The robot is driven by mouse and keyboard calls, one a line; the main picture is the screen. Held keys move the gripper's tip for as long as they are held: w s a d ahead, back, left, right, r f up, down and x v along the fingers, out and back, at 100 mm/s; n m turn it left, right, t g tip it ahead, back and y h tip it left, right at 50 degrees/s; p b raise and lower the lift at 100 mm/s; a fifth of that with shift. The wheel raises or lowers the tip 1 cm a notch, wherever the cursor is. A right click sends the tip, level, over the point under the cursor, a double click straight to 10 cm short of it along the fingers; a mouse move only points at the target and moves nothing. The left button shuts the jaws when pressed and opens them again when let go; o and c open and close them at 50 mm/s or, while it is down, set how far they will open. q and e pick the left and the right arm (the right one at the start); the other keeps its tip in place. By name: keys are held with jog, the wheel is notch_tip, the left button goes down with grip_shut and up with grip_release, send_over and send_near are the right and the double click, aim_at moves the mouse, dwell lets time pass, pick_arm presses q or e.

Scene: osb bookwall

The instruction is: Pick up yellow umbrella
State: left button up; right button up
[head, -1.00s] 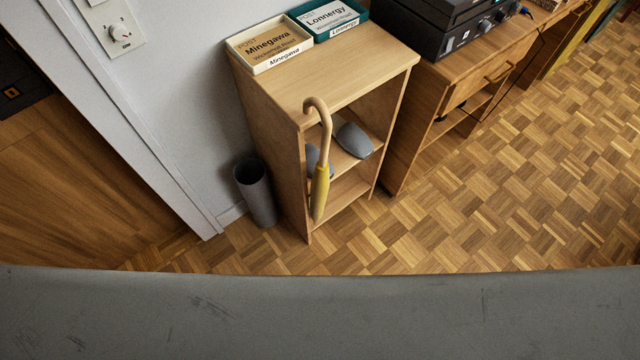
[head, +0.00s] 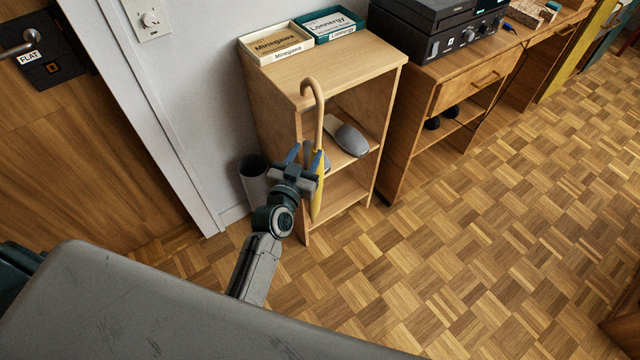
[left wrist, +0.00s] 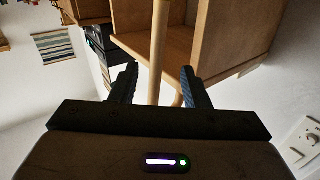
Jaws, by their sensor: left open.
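The yellow umbrella (head: 317,200) hangs upright at the front edge of the wooden shelf unit, its tan hooked handle at the top and its furled yellow part below. My left gripper (head: 303,154) is open beside it, near where handle meets yellow cloth, and partly hides it. My right gripper is in neither view.
The wooden shelf unit (head: 352,58) holds two letter trays (head: 276,44) on top and grey slippers (head: 350,138) inside. A dark bin (head: 252,178) stands at its left, partly behind my arm. A desk (head: 420,100) stands right. The parquet floor in front is open.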

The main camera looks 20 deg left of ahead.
aim_at(317, 135)
pick_arm(q)
jog(key=w, duration=0.3)
jog(key=shift+w, duration=0.1)
jog(key=shift+w+d+r+p, duration=0.1)
jog(key=shift+w+p, duration=0.15)
jog(key=shift+p, duration=0.1)
jog(key=w, duration=0.4)
jog(key=shift+w+d+p, duration=0.25)
jog(key=shift+w+p, duration=0.15)
grip_shut()
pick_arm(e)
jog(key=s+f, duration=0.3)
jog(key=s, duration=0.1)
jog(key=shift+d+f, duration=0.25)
